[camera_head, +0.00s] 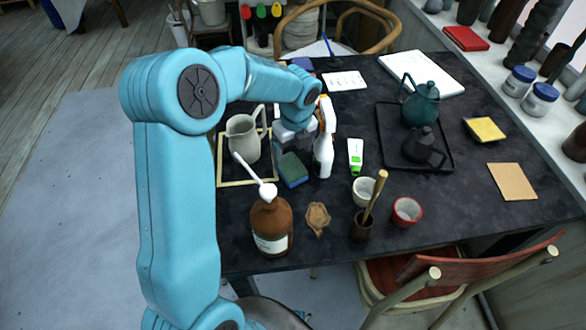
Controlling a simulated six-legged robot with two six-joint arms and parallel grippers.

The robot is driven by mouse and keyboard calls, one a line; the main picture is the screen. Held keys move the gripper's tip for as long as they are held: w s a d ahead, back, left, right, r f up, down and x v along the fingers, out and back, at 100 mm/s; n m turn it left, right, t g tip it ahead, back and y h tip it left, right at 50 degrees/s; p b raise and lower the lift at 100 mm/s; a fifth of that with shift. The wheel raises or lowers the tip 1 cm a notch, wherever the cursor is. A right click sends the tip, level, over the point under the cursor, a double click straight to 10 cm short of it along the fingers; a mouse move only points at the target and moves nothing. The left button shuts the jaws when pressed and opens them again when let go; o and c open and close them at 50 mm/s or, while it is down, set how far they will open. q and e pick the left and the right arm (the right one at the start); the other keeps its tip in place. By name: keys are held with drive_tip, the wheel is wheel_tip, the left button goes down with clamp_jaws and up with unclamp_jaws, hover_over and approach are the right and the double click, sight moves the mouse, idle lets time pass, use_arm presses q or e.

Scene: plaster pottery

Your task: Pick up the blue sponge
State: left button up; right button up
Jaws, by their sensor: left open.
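The blue sponge (293,169) lies on the dark table, with a dark green top face and a blue side. It is between the cream jug and the white spray bottle. My left gripper (290,143) hangs just behind and above the sponge, partly hidden by my blue arm. Its jaws are open, and I see nothing held in them. Whether a finger touches the sponge I cannot tell. My right gripper is not in view.
The spray bottle (325,145) stands close on the right of the sponge. The jug (243,138) stands on its left. A brown bottle (271,225) stands in front. A tray (447,160) with a teapot (420,105) is farther right. A red chair (425,270) is at the front edge.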

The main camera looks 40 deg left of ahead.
sight(291, 167)
use_arm(q)
drive_tip(key=f, duration=0.3)
drive_tip(key=shift+a+f, duration=0.1)
drive_tip(key=shift+a, duration=0.15)
drive_tip(key=shift+s+d+f, duration=0.1)
drive_tip(key=shift+f, duration=0.3)
drive_tip(key=f, duration=0.4)
drive_tip(key=shift+w+a+f, duration=0.4)
drive_tip(key=c, duration=0.7)
